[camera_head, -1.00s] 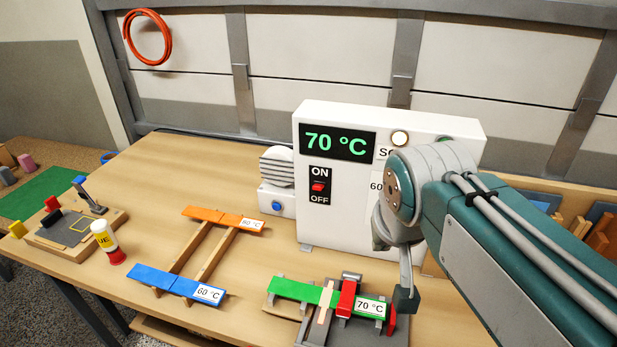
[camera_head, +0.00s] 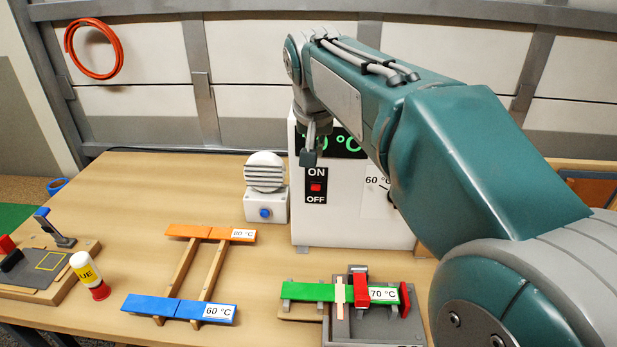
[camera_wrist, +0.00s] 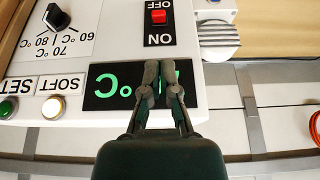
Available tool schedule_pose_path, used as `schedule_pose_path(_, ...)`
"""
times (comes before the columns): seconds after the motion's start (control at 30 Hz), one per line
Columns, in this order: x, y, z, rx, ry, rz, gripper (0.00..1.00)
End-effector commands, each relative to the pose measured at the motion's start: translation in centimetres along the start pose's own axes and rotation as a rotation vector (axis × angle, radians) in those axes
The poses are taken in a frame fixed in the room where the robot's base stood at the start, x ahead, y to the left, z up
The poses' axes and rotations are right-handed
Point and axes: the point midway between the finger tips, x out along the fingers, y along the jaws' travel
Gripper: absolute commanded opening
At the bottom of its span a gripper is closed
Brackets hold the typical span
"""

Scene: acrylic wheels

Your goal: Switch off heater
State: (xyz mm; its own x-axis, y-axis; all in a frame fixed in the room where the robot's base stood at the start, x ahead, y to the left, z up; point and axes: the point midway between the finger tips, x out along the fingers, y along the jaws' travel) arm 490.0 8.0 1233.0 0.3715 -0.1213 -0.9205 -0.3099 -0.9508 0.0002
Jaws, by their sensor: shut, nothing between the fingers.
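The heater is a white box (camera_head: 350,228) with a green-lit display (camera_head: 350,146) at the back of the bench. Its red switch (camera_head: 316,187) sits on a black plate between ON above and OFF below. My gripper (camera_head: 309,160) is shut and empty, in front of the display and just above the ON label in the head view. In the wrist view, which is upside down, the shut fingertips (camera_wrist: 162,70) cover part of the display (camera_wrist: 110,88). The red switch (camera_wrist: 159,16) is clear of them there. I cannot tell how far the fingertips are from the panel.
The wrist view shows a dial (camera_wrist: 57,17), a white SOFT button (camera_wrist: 53,107) and a green button (camera_wrist: 8,108). A white ribbed device with a blue button (camera_head: 265,190) stands left of the heater. Green strip fixture (camera_head: 310,291) and orange-blue frame (camera_head: 180,307) lie in front.

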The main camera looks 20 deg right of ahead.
Motion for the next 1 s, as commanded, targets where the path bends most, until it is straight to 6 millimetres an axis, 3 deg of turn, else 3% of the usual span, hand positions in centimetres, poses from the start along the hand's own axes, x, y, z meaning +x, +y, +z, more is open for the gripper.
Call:
schedule_pose_path(0.27,1.4,-0.8,0.3,-0.004,0.0,0.006,0.0)
schedule_pose_path(0.7,8.8,-0.4,0.2,-0.002,-0.001,0.005,0.0)
schedule_pose_path(1.0,9.9,-0.7,0.2,-0.003,0.003,0.005,0.0)
